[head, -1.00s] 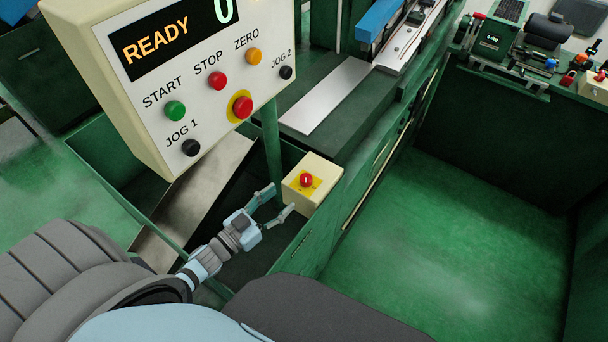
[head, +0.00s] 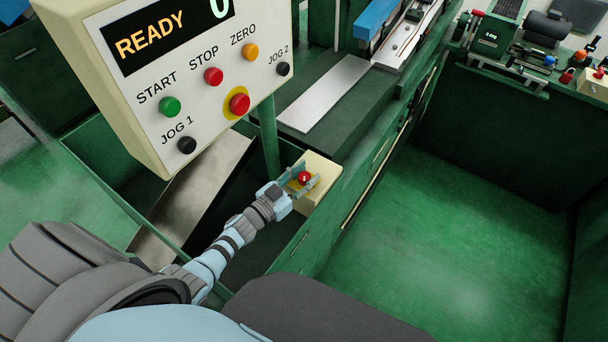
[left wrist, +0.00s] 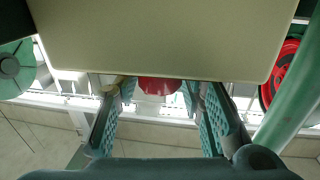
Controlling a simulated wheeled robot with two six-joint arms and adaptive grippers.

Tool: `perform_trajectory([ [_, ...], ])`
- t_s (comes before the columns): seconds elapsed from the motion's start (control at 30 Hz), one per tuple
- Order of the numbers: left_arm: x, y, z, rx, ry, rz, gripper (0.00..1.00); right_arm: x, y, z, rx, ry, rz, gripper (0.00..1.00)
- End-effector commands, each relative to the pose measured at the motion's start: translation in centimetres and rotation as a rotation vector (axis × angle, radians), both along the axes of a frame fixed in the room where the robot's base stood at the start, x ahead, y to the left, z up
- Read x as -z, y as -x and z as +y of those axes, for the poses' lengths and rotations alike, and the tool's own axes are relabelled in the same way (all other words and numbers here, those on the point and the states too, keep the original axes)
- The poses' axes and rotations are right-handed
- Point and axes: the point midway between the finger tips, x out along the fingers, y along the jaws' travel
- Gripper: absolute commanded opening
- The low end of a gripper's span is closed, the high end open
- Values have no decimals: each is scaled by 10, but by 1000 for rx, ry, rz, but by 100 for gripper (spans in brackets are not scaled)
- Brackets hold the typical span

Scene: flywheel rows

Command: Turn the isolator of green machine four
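The isolator is a red knob (head: 304,178) on a yellow plate atop a cream box (head: 321,190), on the green machine's front corner in the head view. My left gripper (head: 301,174) is at the box, its two fingers apart with the red knob between them. In the left wrist view the fingers (left wrist: 165,112) stand open on both sides of the red knob (left wrist: 160,86), with gaps visible. The cream box (left wrist: 165,38) fills the top of that view. Whether a finger touches the knob is unclear. My right gripper is not in view.
A cream control panel (head: 160,75) with coloured buttons, reading READY, hangs above left of my arm. A green post (head: 270,135) stands behind the gripper. An open green bin lies below the arm. Green floor (head: 450,230) is clear on the right.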

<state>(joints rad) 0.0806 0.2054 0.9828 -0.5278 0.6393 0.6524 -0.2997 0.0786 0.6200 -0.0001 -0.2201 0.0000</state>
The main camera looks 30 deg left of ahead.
Motion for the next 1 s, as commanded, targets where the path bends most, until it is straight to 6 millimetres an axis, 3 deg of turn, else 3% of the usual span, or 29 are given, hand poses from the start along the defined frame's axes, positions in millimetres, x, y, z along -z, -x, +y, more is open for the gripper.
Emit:
perform_trajectory([
  [0.03, 0, 0, 0, 0, 0, 0, 22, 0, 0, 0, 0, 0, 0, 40],
  [0.17, 0, 0, 0, 0, 0, 0, 2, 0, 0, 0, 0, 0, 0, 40],
  [0.2, 0, 0, 0, 0, 0, 0, 0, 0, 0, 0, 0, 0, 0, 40],
  [0.67, 1, 0, 1, 123, -2, -1, 0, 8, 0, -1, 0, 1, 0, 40],
  [1.0, 5, -1, 2, 377, -2, -2, 0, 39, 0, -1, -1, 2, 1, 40],
])
